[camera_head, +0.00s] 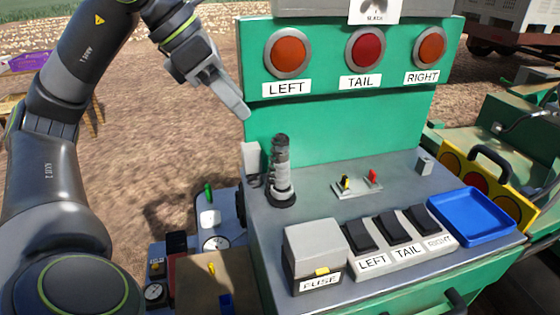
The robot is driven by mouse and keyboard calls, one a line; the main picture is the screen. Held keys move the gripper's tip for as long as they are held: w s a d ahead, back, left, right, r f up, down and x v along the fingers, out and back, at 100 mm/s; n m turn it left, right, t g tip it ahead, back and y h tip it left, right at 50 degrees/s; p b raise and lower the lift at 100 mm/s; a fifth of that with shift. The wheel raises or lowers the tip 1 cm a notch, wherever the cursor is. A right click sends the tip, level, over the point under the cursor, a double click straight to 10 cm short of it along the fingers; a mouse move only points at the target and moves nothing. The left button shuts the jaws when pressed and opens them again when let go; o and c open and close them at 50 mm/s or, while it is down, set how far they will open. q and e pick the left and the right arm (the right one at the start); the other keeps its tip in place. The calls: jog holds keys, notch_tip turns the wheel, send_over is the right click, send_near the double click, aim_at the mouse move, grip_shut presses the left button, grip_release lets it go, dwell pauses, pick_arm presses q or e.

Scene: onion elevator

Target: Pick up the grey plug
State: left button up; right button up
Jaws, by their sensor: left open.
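An upright ribbed grey-and-black cylinder (281,172), which looks like the grey plug, stands at the left of the grey top of the green console (340,140). My left gripper (240,108) comes in from the upper left. It is open and empty, above and left of the cylinder, apart from it. Its fingers overlap in this view, so the gap between them barely shows. A small grey block (424,164) sits at the right of the console top. My right gripper is out of view.
The console top has a fuse box (313,248), black rocker switches (393,229), small yellow and red levers (357,183) and a blue tray (471,215). The upright panel with round red lamps (366,48) rises behind. A yellow case (480,180) stands at right. Gauges sit lower left.

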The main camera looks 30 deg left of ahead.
pick_arm(q)
jog(key=p, duration=0.1)
send_near(283, 159)
jog(key=x, duration=0.2)
jog(key=p+x, duration=0.1)
jog(key=shift+w+d+f, duration=0.1)
jog(key=shift+w+f, duration=0.1)
jog(key=shift+w, duration=0.2)
jog(key=shift+w+d+f+p, duration=0.2)
jog(key=shift+d+f+p, duration=0.1)
jog(key=shift+f, duration=0.25)
jog(key=shift+w+f, duration=0.2)
jog(key=shift+f, duration=0.25)
jog(key=p+x, duration=0.2)
jog(key=x, duration=0.1)
jog(key=shift+a+f, duration=0.15)
jog(key=shift+a, duration=0.15)
jog(key=shift+x, duration=0.9)
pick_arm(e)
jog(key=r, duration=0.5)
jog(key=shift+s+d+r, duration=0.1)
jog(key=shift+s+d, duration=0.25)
pick_arm(q)
grip_shut()
